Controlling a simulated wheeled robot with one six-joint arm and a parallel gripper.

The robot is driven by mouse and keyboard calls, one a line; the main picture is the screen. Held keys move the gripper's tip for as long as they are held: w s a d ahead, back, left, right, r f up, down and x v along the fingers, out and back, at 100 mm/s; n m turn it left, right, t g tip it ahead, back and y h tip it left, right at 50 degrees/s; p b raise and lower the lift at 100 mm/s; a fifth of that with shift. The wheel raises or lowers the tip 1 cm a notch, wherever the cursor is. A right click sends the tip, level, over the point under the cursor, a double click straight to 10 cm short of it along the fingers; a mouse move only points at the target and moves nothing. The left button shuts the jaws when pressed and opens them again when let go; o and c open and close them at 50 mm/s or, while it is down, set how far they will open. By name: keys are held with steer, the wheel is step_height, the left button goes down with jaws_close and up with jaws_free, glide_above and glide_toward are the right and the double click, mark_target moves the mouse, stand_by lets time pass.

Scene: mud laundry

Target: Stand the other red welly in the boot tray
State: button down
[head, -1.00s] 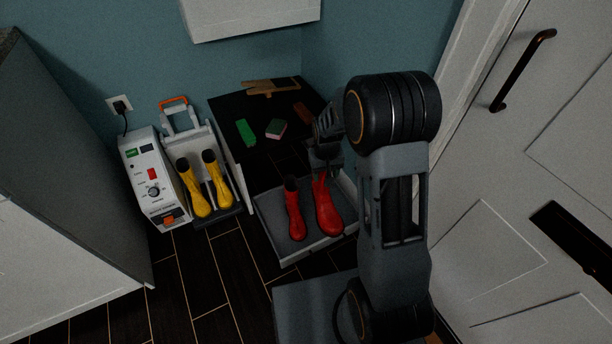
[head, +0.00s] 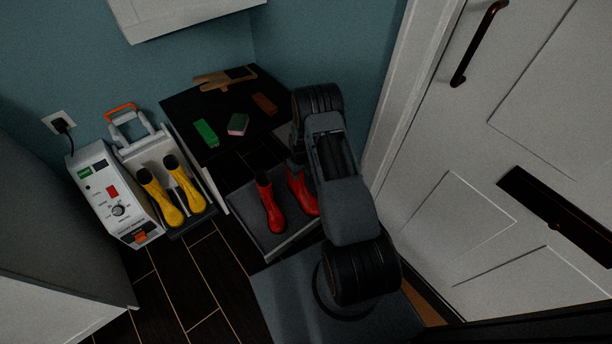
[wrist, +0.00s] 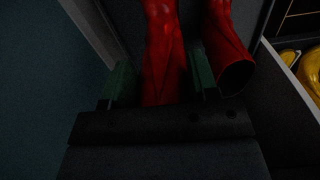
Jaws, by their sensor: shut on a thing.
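Two red wellies stand upright side by side in the grey boot tray (head: 262,237) in the head view. The left red welly (head: 270,203) is clear of my arm. The right red welly (head: 301,194) is partly hidden by my arm. In the wrist view my gripper (wrist: 160,85) has its green fingers on either side of one red welly (wrist: 163,45) and is shut on it. The other red welly (wrist: 228,40) is close beside it, to the right. In the head view my gripper is mostly hidden behind my arm.
A dark bench (head: 180,100) behind the tray holds a green block (head: 205,132), a sponge (head: 238,124) and a wooden brush (head: 222,78). A white door (head: 450,150) is at the right.

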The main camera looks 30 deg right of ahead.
steer(key=f, duration=0.1)
steer(key=d+f, duration=0.1)
steer(key=f, duration=0.1)
steer(key=shift+s+d+f, duration=0.3)
steer(key=shift+s, duration=0.05)
steer(key=shift+w+f+b, duration=0.25)
steer(key=shift+f+b, duration=0.2)
steer(key=shift+f, duration=0.1)
steer(key=w+f+b, duration=0.1)
steer(key=w+b, duration=0.1)
steer(key=w+f+b, duration=0.1)
steer(key=b, duration=0.1)
steer(key=w+a+f+b, duration=0.1)
steer(key=w+b, duration=0.1)
steer(key=shift+w+f, duration=0.1)
steer(key=shift+w, duration=0.25)
steer(key=shift+w+a+b, duration=0.15)
steer(key=shift+w+b, duration=0.7)
steer(key=shift+b, duration=0.25)
steer(key=shift+w+a+b, duration=0.1)
steer(key=shift+w+b, duration=0.25)
steer(key=shift+w, duration=0.05)
